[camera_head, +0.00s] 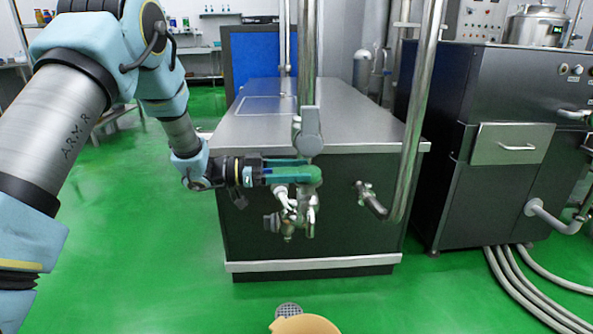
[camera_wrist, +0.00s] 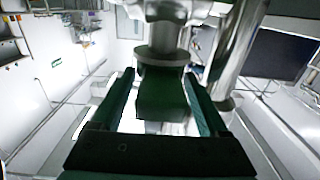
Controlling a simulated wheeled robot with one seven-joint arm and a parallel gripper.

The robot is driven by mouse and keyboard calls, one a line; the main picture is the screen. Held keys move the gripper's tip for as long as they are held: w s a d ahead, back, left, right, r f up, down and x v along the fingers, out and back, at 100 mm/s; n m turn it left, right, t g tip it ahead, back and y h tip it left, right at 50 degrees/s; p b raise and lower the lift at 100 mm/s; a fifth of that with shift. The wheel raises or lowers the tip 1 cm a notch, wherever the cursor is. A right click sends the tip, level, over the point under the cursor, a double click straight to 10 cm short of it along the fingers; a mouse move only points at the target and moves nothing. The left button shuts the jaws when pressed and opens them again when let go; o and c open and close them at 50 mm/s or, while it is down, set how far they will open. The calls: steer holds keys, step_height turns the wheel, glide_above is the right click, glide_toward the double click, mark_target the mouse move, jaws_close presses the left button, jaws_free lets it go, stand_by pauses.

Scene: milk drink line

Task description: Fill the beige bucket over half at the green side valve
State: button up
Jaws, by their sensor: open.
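The green side valve's handle shows as a dark green block (camera_wrist: 163,98) in the wrist view, below a round metal fitting. My gripper (camera_wrist: 160,74) is open, with one teal finger on each side of the handle and a visible gap to each. In the head view my gripper (camera_head: 292,172) is at the valve on the front of the steel unit, and its fingers and the green part overlap. Metal taps (camera_head: 300,215) hang just below. The beige bucket (camera_head: 304,325) is at the bottom edge, on the floor in front of the unit, mostly cut off. Its contents are hidden.
A steel-topped unit (camera_head: 330,125) stands behind the valve. A vertical pipe (camera_head: 418,110) and a side outlet (camera_head: 371,200) are to its right. A dark machine (camera_head: 500,150) with floor hoses (camera_head: 515,280) stands farther right. A floor drain (camera_head: 289,310) lies by the bucket. Green floor is clear at left.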

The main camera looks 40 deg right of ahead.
steer(key=shift+c, duration=0.3)
jaws_close()
stand_by(0.3)
